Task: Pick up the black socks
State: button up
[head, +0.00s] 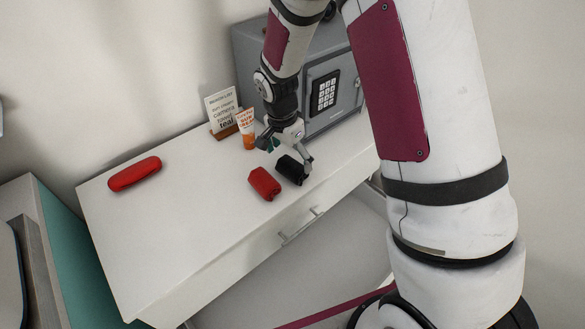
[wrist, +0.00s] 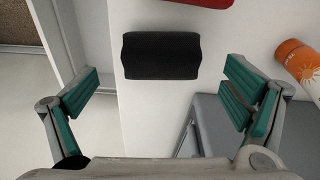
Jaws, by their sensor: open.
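The black socks (head: 291,169) are a small rolled bundle on the white cabinet top, close to its front edge. In the wrist view the black bundle (wrist: 161,55) lies at the upper middle, ahead of and between my finger pads. My gripper (head: 287,150) is just above the bundle in the head view, with one finger beside its right end. In the wrist view my gripper (wrist: 160,98) is wide open and empty, with its teal pads apart. I cannot tell the exact height of the fingers over the surface.
A red bundle (head: 264,184) lies close to the left of the black one. An orange and white tube (head: 247,128), a small sign (head: 222,111) and a grey safe (head: 334,92) stand behind. A red case (head: 134,174) lies far left. The cabinet top (head: 190,215) is clear at front left.

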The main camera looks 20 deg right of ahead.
aim_at(292, 162)
jog(key=shift+w+d+f, duration=0.15)
jog(key=shift+d+f, duration=0.05)
jog(key=shift+f, duration=0.75)
jog(key=shift+w+d+f, duration=0.1)
jog(key=shift+d+f, duration=0.1)
jog(key=shift+f, duration=0.8)
jog(key=shift+w+d+f, duration=0.15)
jog(key=shift+d+f, duration=0.05)
jog(key=shift+f, duration=0.75)
jog(key=c, duration=1.2)
